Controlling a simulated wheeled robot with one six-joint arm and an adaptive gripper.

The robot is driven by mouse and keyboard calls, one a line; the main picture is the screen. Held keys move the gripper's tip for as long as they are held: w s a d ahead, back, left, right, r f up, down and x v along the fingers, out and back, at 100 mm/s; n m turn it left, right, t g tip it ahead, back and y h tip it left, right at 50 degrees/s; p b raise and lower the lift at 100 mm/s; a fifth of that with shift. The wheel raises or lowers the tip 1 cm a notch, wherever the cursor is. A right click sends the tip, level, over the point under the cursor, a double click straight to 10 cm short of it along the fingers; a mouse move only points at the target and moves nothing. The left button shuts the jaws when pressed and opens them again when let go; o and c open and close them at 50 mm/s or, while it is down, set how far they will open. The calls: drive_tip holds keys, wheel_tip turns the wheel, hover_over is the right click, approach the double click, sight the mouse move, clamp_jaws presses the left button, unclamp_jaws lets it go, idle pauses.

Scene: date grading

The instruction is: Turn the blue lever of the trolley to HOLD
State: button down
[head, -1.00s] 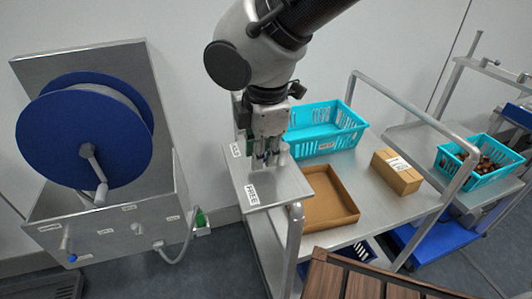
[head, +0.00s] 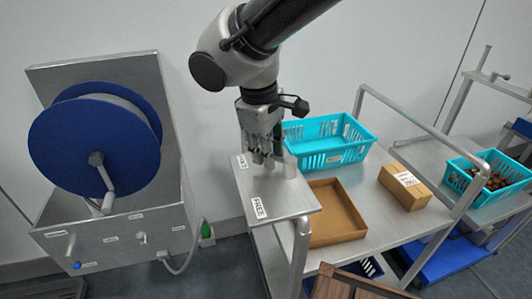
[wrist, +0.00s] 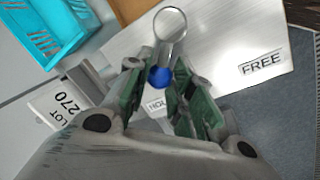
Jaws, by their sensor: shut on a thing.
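The blue lever's knob (wrist: 160,76) lies between the fingertips of my gripper (wrist: 153,84) in the wrist view, and the jaws are shut on it. Its metal arm runs from the knob up to a round silver pivot (wrist: 170,24). The knob end points toward the HOLD label (wrist: 156,105), which my fingers partly hide. The FREE label (wrist: 262,62) lies off to the right on the trolley's metal plate (wrist: 235,30). In the head view my gripper (head: 264,160) is low over the plate, near its HOLD side; the knob is hidden there.
A turquoise basket (head: 330,158) and an open cardboard tray (head: 335,235) stand on the trolley beside the plate. A closed carton (head: 405,188) lies farther right. A blue reel unit (head: 95,145) stands left. A LOT 270 card (wrist: 62,104) is close to my fingers.

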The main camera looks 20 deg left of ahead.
drive_tip(key=shift+w+m, duration=0.4)
drive_tip(key=shift+m, duration=0.5)
drive_tip(key=shift+d, duration=0.1)
drive_tip(key=c, duration=1.2)
unclamp_jaws()
drive_tip(key=shift+c, duration=0.2)
drive_tip(key=shift+r, duration=0.1)
wheel_tip(320, 180, up, 12)
drive_tip(key=s, duration=0.2)
drive_tip(key=shift+a+f, duration=0.2)
drive_tip(key=shift+a, duration=0.15)
drive_tip(key=shift+s, duration=0.1)
